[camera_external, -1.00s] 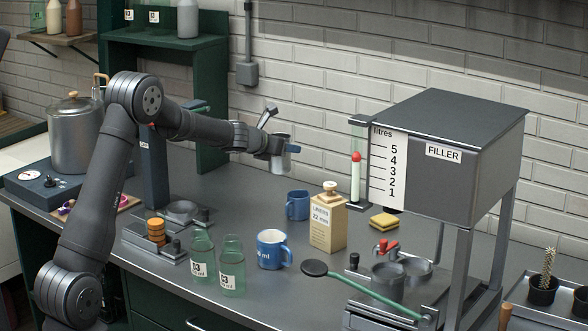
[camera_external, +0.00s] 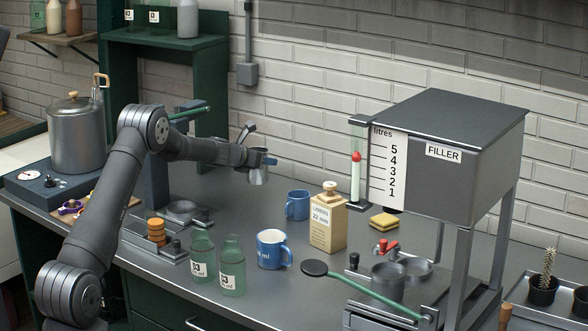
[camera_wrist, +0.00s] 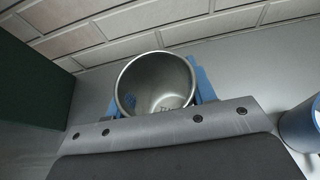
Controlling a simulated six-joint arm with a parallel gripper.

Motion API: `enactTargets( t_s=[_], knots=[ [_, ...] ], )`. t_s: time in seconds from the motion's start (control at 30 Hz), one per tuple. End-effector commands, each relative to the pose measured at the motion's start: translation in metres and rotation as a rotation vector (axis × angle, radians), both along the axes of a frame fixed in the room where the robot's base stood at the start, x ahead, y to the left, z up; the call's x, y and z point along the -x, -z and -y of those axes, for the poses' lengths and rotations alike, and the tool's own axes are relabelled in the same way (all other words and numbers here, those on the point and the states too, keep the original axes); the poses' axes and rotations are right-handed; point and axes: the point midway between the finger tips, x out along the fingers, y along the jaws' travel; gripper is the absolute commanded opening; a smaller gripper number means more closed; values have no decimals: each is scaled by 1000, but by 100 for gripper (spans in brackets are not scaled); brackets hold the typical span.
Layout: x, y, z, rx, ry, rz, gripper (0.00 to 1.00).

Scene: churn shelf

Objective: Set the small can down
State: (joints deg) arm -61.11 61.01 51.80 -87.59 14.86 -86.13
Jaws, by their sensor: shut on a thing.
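The small can (camera_external: 259,174) is a grey metal cylinder with an open top. My gripper (camera_external: 262,162) is shut on it and holds it above the back part of the bench, left of the back blue mug. In the wrist view the can (camera_wrist: 157,84) sits between the two blue fingers (camera_wrist: 158,97), with its open mouth towards the camera. Its inside looks empty apart from some faint marks low on the wall. The can is apart from the bench in the outside view.
Bare grey bench (camera_external: 225,190) lies below the can. Blue mugs (camera_external: 297,204) (camera_external: 272,249), a labelled box (camera_external: 328,224) and green bottles (camera_external: 203,257) stand to the right and front. A filler (camera_external: 447,150) stands at right; the brick wall (camera_external: 300,110) is behind.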

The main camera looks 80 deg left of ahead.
Motion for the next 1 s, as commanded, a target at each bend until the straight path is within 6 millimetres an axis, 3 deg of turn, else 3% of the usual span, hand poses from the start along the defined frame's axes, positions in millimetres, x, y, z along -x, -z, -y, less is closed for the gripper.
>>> enactTargets(
  t_s=[0.4,0.87,0.9,1.0],
  knots=[
    [1,37,-2,1,-1,2,22],
    [1,44,-2,0,-1,1,22],
    [1,45,-2,-1,-1,0,52],
    [1,45,-2,-1,-1,0,72]
  ],
)
